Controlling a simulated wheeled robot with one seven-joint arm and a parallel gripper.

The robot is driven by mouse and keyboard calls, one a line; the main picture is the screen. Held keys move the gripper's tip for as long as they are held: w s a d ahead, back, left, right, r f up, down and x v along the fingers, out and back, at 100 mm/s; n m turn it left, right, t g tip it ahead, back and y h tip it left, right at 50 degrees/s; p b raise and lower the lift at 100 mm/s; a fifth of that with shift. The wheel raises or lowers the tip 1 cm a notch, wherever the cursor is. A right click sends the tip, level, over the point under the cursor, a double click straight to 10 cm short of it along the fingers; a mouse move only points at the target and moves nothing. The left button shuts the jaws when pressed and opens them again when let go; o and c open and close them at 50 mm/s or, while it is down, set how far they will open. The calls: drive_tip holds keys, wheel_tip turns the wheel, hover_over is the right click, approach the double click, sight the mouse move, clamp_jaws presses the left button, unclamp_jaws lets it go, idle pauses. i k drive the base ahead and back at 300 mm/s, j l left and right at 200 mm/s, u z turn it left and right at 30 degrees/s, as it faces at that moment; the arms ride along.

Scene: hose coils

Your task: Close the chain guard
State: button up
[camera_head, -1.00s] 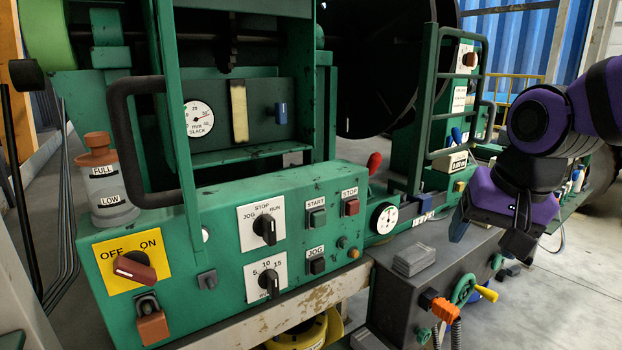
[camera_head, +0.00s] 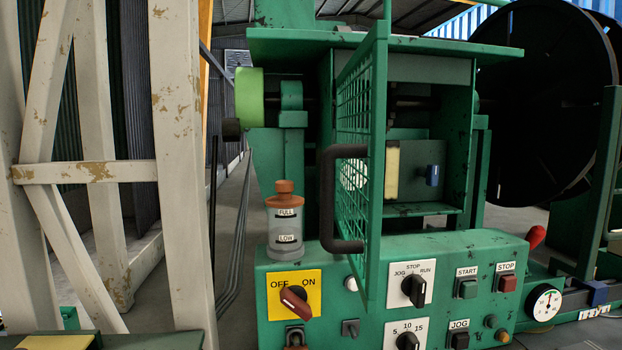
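The chain guard (camera_head: 358,110) is a green mesh panel in a green frame. It stands swung out from the machine, seen nearly edge-on, so the bay behind it is partly uncovered. Its dark U-shaped handle (camera_head: 328,200) sticks out on the left side of the panel. The open bay (camera_head: 425,150) shows a yellowish strip and a blue knob to the right of the guard. A dial inside is seen through the mesh. My gripper is not in view.
Below the guard is a green control panel (camera_head: 470,270) with a red-handled OFF/ON switch (camera_head: 294,298) on a yellow plate. An oiler bottle (camera_head: 285,225) stands left of the handle. A worn white frame (camera_head: 185,170) fills the left. A large black reel (camera_head: 545,100) is at right.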

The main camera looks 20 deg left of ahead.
sight(374, 44)
drive_tip(key=u, duration=0.95)
